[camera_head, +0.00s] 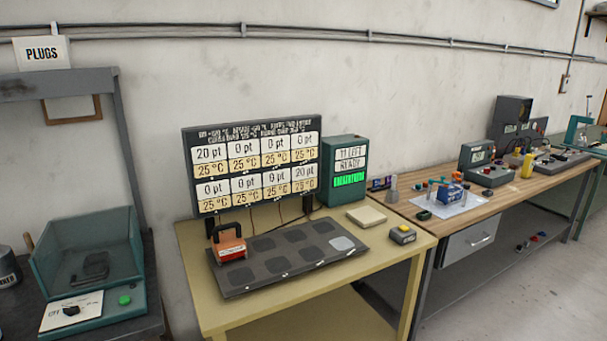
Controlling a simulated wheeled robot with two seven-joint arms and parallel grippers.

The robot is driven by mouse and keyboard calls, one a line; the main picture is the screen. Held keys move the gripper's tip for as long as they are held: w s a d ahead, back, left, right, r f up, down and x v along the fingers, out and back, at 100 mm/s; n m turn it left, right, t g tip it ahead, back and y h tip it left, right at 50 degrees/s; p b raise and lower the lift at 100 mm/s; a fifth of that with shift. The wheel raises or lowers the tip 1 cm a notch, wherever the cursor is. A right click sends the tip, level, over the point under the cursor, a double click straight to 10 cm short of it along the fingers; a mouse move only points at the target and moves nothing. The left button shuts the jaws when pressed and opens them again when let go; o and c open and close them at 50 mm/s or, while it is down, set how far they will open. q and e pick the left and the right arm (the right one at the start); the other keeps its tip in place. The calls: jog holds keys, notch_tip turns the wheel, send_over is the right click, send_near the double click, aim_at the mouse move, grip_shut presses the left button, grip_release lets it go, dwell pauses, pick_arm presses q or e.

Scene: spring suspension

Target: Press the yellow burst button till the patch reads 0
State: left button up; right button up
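The yellow burst button (403,231) sits on a small grey box at the right side of the yellow table. A dark tray (282,279) holds two rows of dark patches, and one patch (342,243) at its right end is paler. An orange block with a black handle (229,245) stands on the tray's left end. The readout board (251,160) behind shows 20 pt at top left and bottom right, 0 pt in the other cells, and 25 °C throughout. A teal box (345,170) reads "11 LEFT", "READY" with a green bar. Neither gripper is in view.
A pale flat pad (366,216) lies behind the button box. A teal open bin (88,256) with a green button stands on the left bench. A wooden bench (480,208) with several devices stands at right. The tabletop around the button box is mostly clear.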

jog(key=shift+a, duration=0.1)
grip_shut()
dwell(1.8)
